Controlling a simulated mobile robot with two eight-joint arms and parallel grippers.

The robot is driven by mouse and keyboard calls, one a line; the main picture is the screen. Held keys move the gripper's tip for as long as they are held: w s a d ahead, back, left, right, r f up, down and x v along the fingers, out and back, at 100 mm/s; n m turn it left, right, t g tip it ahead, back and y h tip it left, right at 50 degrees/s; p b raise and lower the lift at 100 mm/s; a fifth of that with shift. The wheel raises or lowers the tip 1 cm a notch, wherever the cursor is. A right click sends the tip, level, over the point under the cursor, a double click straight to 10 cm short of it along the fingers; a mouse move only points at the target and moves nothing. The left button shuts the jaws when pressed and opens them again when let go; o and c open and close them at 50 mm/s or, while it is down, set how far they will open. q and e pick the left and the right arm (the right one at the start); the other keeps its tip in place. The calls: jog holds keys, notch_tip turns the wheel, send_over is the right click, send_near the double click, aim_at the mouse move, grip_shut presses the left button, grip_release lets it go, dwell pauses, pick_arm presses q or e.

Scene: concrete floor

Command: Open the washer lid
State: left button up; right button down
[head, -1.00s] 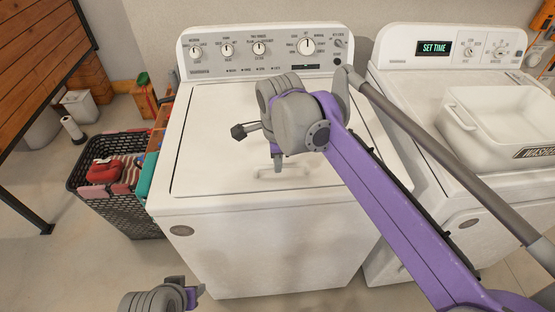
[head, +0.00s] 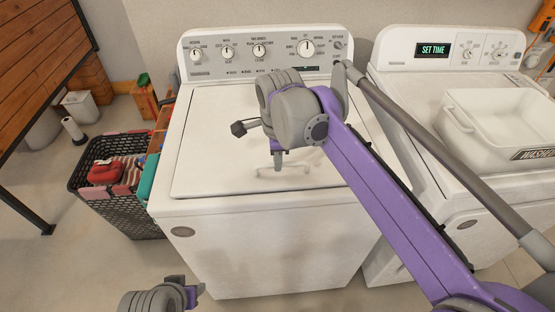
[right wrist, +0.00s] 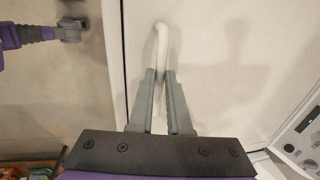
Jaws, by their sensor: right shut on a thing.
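The white washer (head: 265,240) stands in the middle of the head view. Its lid (head: 215,140) lies flat and looks closed. A pale handle (head: 292,169) is on the lid near its front edge. My right gripper (head: 278,165) points down at the handle. In the right wrist view, the fingers (right wrist: 160,80) are closed around one end of the white handle (right wrist: 162,40), whose curved end shows beyond the fingertips. My left gripper (head: 190,295) is at the bottom left of the head view, in front of the washer and apart from it; its jaws are unclear.
A second white machine (head: 415,95) stands on the right with a white basin (head: 500,130) on top. A dark laundry basket (head: 120,205) with clothes stands on the floor to the left. The washer's control panel (head: 265,50) rises behind the lid. Floor in front is clear.

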pick_arm(q)
jog(key=w+r+p, duration=0.2)
jog(key=r+p, duration=0.5)
jog(key=r, duration=0.2)
jog(key=w+r+t+p, duration=0.1)
jog(key=w+r+p, duration=0.2)
jog(key=r+p, duration=0.3)
jog(key=shift+w+r+p, duration=0.3)
jog(key=shift+r+p, duration=0.1)
jog(key=shift+r, duration=1.35)
pick_arm(e)
jog(key=w+r, duration=0.6)
jog(key=r, duration=0.6)
jog(key=w+r+g, duration=0.1)
jog(key=w+r, duration=0.5)
jog(key=r, duration=0.6)
jog(key=shift+r, duration=0.35)
